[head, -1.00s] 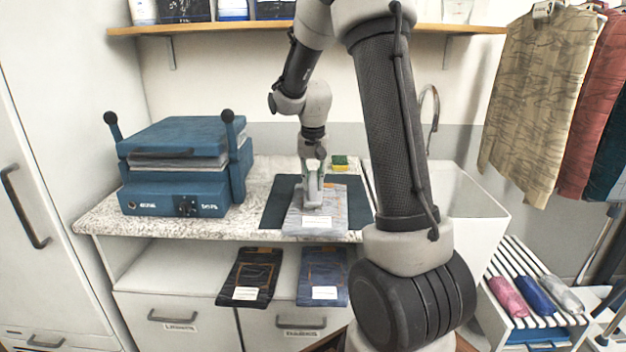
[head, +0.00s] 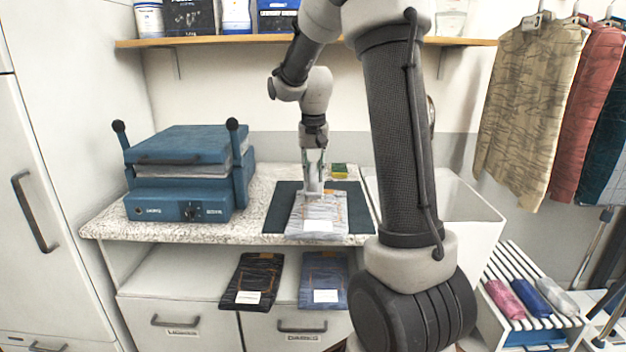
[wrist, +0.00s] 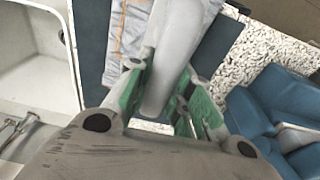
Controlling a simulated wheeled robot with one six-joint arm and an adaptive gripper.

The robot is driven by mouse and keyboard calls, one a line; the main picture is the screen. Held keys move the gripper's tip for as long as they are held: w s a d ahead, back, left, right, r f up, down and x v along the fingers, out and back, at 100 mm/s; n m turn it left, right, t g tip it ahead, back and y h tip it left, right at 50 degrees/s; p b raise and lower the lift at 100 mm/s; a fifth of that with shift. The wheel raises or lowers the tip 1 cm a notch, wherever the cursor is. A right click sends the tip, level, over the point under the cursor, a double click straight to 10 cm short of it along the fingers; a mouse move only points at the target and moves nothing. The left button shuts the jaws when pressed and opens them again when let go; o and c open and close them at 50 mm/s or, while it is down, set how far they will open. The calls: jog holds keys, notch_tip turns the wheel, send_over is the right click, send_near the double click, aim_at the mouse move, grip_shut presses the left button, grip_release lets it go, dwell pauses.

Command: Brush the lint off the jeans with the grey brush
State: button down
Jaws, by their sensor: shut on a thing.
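The light grey jeans (head: 335,222) lie folded on a dark teal mat (head: 365,210) on the counter, with a white label near the front. Orange stitching on the jeans (wrist: 132,30) shows in the wrist view. My gripper (head: 314,172) points down over the back part of the jeans. Its green-padded fingers (wrist: 165,95) are shut on a pale grey, long-bodied thing, the grey brush (wrist: 160,85). The brush's lower end (head: 313,190) is at or just above the cloth; I cannot tell whether it touches. No lint can be made out.
A blue press (head: 185,170) stands left on the counter. A yellow-green sponge (head: 339,171) lies behind the mat, and a white sink (head: 460,195) is at right. Black jeans (head: 252,280) and blue jeans (head: 323,280) lie on the lower shelf. A shelf (head: 230,42) runs above.

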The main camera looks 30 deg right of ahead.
jog(key=shift+r, duration=1.1)
